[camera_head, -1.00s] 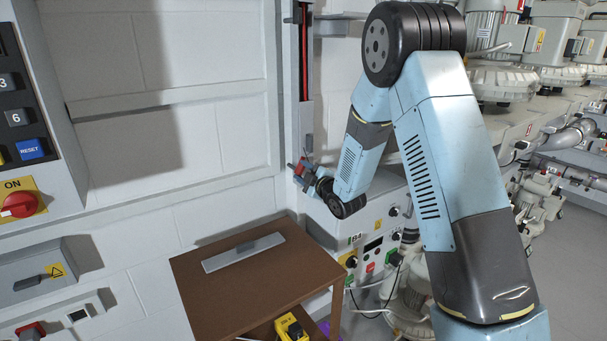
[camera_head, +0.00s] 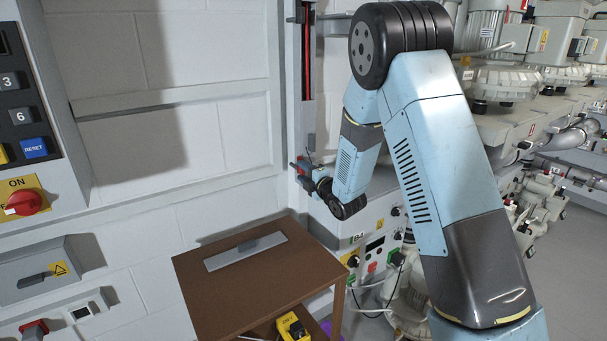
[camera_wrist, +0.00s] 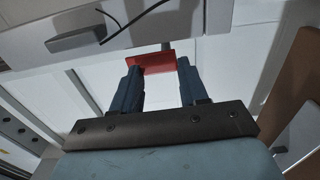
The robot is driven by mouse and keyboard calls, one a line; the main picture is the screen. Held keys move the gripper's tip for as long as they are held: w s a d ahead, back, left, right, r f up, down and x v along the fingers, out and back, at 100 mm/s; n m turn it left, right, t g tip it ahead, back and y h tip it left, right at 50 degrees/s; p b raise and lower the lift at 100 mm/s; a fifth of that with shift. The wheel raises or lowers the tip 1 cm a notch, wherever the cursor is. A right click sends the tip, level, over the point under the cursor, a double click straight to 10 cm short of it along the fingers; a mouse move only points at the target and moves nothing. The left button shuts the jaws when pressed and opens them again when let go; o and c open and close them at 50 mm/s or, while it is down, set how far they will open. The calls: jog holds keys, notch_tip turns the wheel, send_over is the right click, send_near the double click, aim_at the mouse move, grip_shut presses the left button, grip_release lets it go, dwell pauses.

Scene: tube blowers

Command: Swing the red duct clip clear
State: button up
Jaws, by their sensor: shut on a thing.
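The red duct clip (camera_wrist: 155,63) shows in the wrist view as a flat red piece between the tips of my two blue fingers. My gripper (camera_wrist: 158,70) is shut on it, with a finger on each side. In the head view my gripper (camera_head: 301,170) is at the foot of the tall grey wall duct (camera_head: 307,110), and a little red shows at its tips. The duct has a red strip running down its upper part. In the head view the clip is too small and too covered by the fingers to tell its angle.
A brown table (camera_head: 225,295) with a grey plate (camera_head: 246,251) stands below my gripper. A control box (camera_head: 378,240) with buttons and cables is close by on the right. Grey machines fill the right side. A switch panel (camera_head: 30,130) is at the left.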

jog(key=shift+s+a+f, duration=0.15)
jog(key=shift+s+f, duration=0.05)
jog(key=shift+f, duration=0.1)
jog(key=o, duration=1.1)
jog(key=shift+w+r, duration=0.15)
jog(key=shift+c, duration=0.2)
jog(key=shift+d, duration=0.2)
jog(key=v, duration=1.3)
jog(key=shift+s+d, duration=0.2)
jog(key=shift+s, duration=0.1)
